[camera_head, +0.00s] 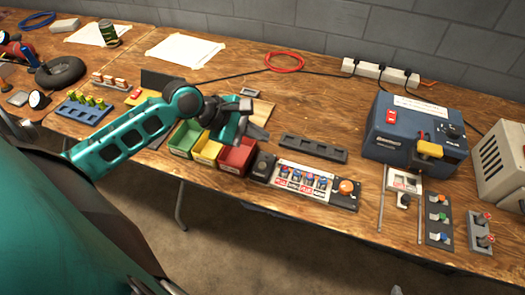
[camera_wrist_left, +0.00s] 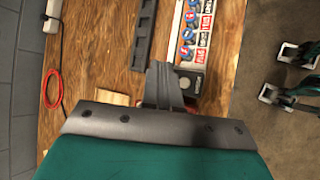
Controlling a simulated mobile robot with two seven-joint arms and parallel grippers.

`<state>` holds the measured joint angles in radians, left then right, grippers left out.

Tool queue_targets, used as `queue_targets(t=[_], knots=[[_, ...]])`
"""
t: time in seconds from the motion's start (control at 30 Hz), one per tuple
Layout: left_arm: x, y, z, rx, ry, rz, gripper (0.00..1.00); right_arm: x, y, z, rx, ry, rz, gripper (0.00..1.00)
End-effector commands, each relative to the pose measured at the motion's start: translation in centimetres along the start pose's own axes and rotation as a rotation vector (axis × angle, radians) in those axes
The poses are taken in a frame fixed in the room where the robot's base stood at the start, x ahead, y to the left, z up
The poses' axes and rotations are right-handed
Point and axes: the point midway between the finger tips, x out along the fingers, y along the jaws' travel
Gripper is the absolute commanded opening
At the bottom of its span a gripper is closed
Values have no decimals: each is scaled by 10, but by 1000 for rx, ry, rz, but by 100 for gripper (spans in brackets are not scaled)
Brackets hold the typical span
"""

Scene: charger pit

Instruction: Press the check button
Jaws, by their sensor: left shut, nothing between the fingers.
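An orange round button (camera_head: 346,187) sits at the right end of a dark panel with labelled cells (camera_head: 308,180). A small dark box (camera_head: 264,166) with a round top stands at that panel's left end; it also shows in the left wrist view (camera_wrist_left: 190,83). I cannot tell by a label which one is the check button. My left gripper (camera_head: 258,132) is shut and empty, above the bins and left of the panel. In the left wrist view its fingertips (camera_wrist_left: 163,70) appear beside the dark box. My right gripper (camera_wrist_left: 283,73) appears open over the floor.
Green, yellow and red bins (camera_head: 236,158) stand beneath my left gripper. An empty dark tray (camera_head: 313,149) lies behind the panel. A blue device (camera_head: 412,130) with a red switch stands to the right, with switch blocks (camera_head: 439,218) before it. A red cable coil (camera_head: 284,62) lies behind.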

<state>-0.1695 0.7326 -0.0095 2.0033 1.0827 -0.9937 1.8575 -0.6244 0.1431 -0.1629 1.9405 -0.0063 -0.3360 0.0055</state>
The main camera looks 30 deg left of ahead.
Motion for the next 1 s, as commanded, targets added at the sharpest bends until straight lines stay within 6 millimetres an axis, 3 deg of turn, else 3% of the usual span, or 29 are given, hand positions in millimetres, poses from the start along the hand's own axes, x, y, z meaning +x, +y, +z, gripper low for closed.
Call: queue_targets(t=[0.23,0.43,1.0], knots=[[24,-19,-18,-3,2,-3,0,0,0,0,0,0,0,61],[42,-32,-31,3,2,0,0,21,-1,32,0,-2,0,61],[56,-41,-41,1,1,0,0,20,-1,29,1,0,0,61]])
